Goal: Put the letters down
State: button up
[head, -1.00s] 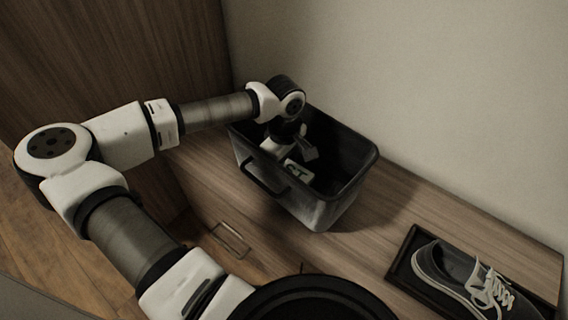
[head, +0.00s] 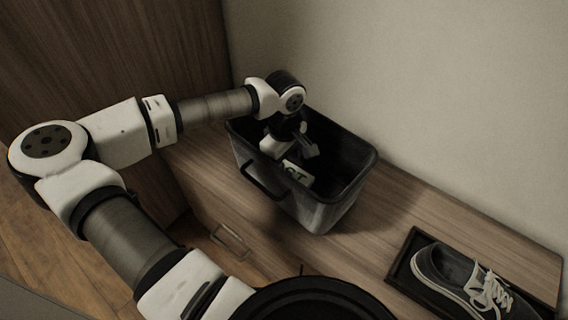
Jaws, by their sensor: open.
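The letters, a pale piece with dark print reading about "ST" (head: 297,173), are inside a dark open bin (head: 325,208) with a handle on its front. The bin stands on the wooden cabinet top. My gripper (head: 308,153) reaches down into the bin from the back left and is open. The letters lie just below and in front of it, apart from the fingers as far as I can see. The bin's near wall and my gripper hide part of the letters.
A dark sneaker with white laces (head: 463,275) sits in a shallow black tray (head: 404,262) at the right. Bare wooden top (head: 390,215) lies between bin and tray. A pale wall rises behind, and a tall wooden panel (head: 110,50) stands at the left.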

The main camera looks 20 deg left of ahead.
notch_tip(320, 180, up, 10)
jog(key=p, duration=0.2)
jog(key=shift+r, duration=0.25)
